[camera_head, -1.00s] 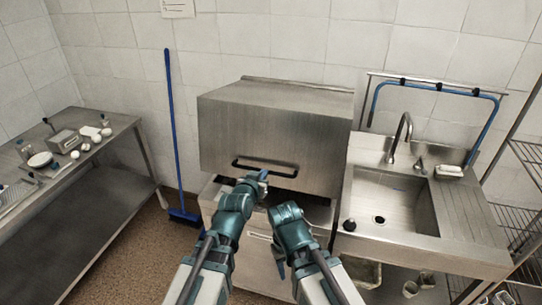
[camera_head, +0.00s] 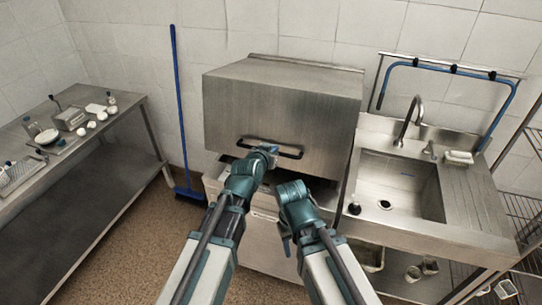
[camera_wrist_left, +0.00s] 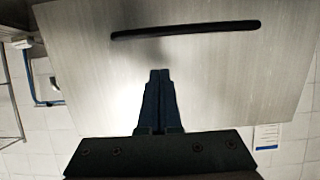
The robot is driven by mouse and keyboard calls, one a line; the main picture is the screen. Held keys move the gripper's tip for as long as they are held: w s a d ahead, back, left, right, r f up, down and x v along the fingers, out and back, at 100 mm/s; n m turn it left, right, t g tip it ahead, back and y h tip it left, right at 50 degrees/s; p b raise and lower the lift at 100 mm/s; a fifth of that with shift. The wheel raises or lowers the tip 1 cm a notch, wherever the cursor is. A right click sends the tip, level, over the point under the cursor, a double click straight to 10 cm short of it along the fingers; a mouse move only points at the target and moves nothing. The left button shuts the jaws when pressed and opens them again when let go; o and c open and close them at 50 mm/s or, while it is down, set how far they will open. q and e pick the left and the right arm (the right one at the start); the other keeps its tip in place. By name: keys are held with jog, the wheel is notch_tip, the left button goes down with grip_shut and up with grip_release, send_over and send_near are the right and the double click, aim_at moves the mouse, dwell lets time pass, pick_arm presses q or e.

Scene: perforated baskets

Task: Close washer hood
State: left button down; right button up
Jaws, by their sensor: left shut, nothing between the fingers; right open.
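The washer hood (camera_head: 280,105) is a brushed steel box with a black bar handle (camera_head: 290,155) low on its front. It is raised, with a dark gap between its lower edge and the washer base (camera_head: 262,240). My left gripper (camera_head: 268,149) is at the handle's middle, overlapping it in the head view. In the left wrist view its fingers (camera_wrist_left: 159,75) are together and empty, pointing at the hood's front face (camera_wrist_left: 220,75); the handle (camera_wrist_left: 185,30) crosses above their tips. Contact cannot be told. My right gripper (camera_head: 287,245) is open and low before the base, partly hidden by its arm.
A sink (camera_head: 400,185) with tap (camera_head: 408,120) and a blue hose stands right of the washer. A blue broom (camera_head: 179,110) leans on the wall at the left. A steel table (camera_head: 125,125) with small items is farther left. A wire shelf (camera_head: 525,205) stands at the far right.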

pick_arm(q)
jog(key=w+d+f+b, duration=0.1)
jog(key=w+f+b, duration=0.3)
jog(key=f, duration=0.1)
jog(key=shift+d, duration=0.1)
jog(key=shift+t+h, duration=0.3)
jog(key=shift+t, duration=0.3)
jog(key=w+f+b, duration=0.1)
jog(key=f+b, duration=0.3)
jog(key=b, duration=0.1)
jog(key=w+f+b, duration=0.1)
jog(key=f+b, duration=0.3)
jog(key=b, duration=0.1)
jog(key=w+d+f+b, duration=0.1)
jog(key=f+b, duration=0.3)
jog(key=b, duration=0.1)
jog(key=shift+w+d+f+b, duration=0.1)
jog(key=shift+w+f+b, duration=0.2)
jog(key=shift+f+b, duration=0.1)
jog(key=shift+f, duration=0.1)
